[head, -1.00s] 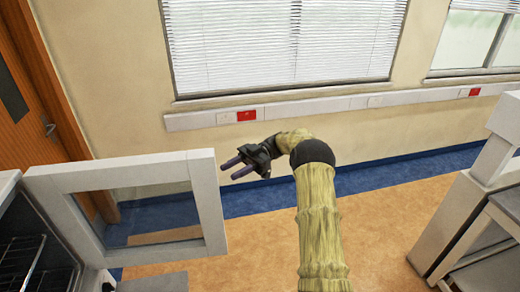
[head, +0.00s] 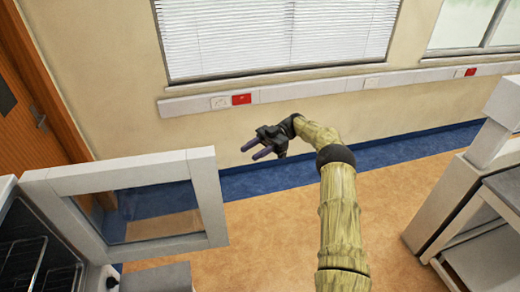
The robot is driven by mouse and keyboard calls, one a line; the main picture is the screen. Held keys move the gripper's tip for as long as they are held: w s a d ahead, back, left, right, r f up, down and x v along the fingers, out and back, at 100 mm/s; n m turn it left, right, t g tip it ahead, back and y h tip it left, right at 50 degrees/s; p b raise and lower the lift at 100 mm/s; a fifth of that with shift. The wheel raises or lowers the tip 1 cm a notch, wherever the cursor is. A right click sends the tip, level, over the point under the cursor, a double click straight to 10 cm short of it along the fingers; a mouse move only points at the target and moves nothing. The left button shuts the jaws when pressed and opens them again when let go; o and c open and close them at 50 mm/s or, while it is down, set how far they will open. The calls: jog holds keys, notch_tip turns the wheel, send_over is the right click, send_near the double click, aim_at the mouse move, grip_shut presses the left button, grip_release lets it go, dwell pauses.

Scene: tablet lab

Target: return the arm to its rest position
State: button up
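My gripper (head: 256,150) shows near the middle of the head view, at the end of my raised arm. Its two dark fingers point left and stand apart with a gap between them. Nothing shows between the fingers. The gripper is in free air, to the right of the open white-framed door and in front of the wall below the window. My arm runs from the bottom of the view up to the gripper, bent at its dark joint.
An open white-framed glass door (head: 207,190) belongs to an oven-like cabinet with racks (head: 30,255) at left. A grey-white bench (head: 445,205) stands at right. A brown door (head: 30,130) is at far left. Bare orange floor (head: 270,225) lies between.

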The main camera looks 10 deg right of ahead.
dwell(0.4)
jog(key=w+a+r+m+t+b, duration=0.3)
jog(key=w+a+r+m+t, duration=0.15)
jog(key=a+t, duration=0.4)
jog(key=w+a+r+m+t+b, duration=0.3)
jog(key=w+a+m+t, duration=0.15)
jog(key=a+t, duration=0.4)
jog(key=s+d+f+m+t+h+b, duration=0.2)
jog(key=s+d+f+m+h+b, duration=0.1)
jog(key=s+d+f+m+h, duration=0.9)
jog(key=s+d+f+m+g+h+b, duration=0.1)
jog(key=s+d+f+g+h, duration=0.1)
jog(key=s, duration=1)
jog(key=s+d+f+m+g+h+b, duration=0.1)
jog(key=s+f+g, duration=0.4)
jog(key=s, duration=0.6)
jog(key=shift+s+d+m+g+h+b, duration=0.3)
jog(key=shift+s+d+m+h+b, duration=0.15)
jog(key=shift+d, duration=0.75)
